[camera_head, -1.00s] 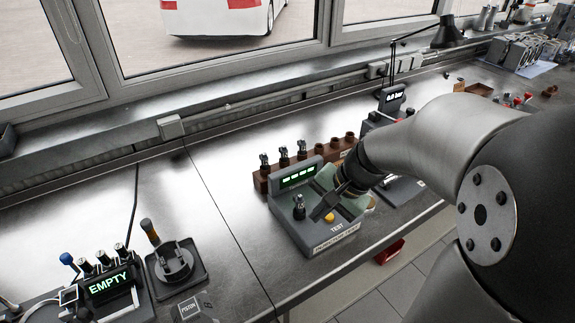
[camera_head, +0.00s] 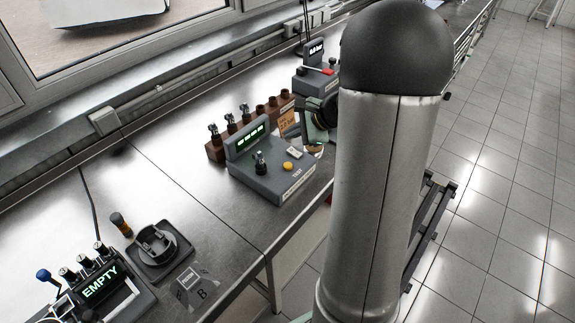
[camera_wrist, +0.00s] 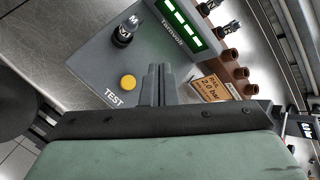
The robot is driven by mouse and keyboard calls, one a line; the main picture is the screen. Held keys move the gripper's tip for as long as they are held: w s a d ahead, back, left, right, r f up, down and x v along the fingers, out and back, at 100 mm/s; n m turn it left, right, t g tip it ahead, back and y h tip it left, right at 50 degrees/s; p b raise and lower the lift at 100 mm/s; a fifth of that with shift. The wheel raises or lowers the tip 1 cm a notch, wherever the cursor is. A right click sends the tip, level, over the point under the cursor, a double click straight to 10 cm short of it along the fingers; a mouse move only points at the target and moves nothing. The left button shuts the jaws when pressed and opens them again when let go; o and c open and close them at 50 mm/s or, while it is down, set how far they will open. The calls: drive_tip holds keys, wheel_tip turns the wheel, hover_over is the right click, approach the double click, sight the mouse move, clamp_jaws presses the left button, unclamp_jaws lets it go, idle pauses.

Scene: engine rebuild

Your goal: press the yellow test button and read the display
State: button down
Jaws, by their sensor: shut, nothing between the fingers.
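The grey injector tester (camera_head: 262,190) stands on the bench, with the yellow test button (camera_head: 288,166) on its sloped top. Its display (camera_head: 250,137) shows several green marks like dashes and no readable number. An injector (camera_head: 261,162) stands upright in the tester. In the wrist view the yellow button (camera_wrist: 128,82) lies just left of my gripper (camera_wrist: 157,72), beside the TEST lettering. My gripper is shut and empty, apart from the button in the picture; its height above the panel is unclear. In the head view my arm hides much of the gripper.
A brown rack (camera_head: 215,150) with several injectors and empty holes stands behind the tester. An orange card reading 2.0 bar (camera_wrist: 210,88) is near it. A grey device (camera_head: 314,82) stands farther back. At left are a black holder (camera_head: 158,250) and an EMPTY display (camera_head: 100,283).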

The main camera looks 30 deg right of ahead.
drive_tip(key=b, duration=0.6)
hover_over(291, 166)
wheel_tip(291, 166, down, 8)
drive_tip(key=shift+r, duration=0.2)
drive_tip(key=shift+f+b, duration=0.3)
drive_tip(key=shift+f, duration=0.2)
idle(1.1)
drive_tip(key=shift+f+b, duration=0.4)
drive_tip(key=shift+b, duration=0.15)
drive_tip(key=shift+f+b, duration=0.45)
drive_tip(key=shift+b, duration=0.1)
idle(0.5)
drive_tip(key=shift+r, duration=0.1)
drive_tip(key=shift+r+p, duration=0.6)
drive_tip(key=shift+r, duration=0.2)
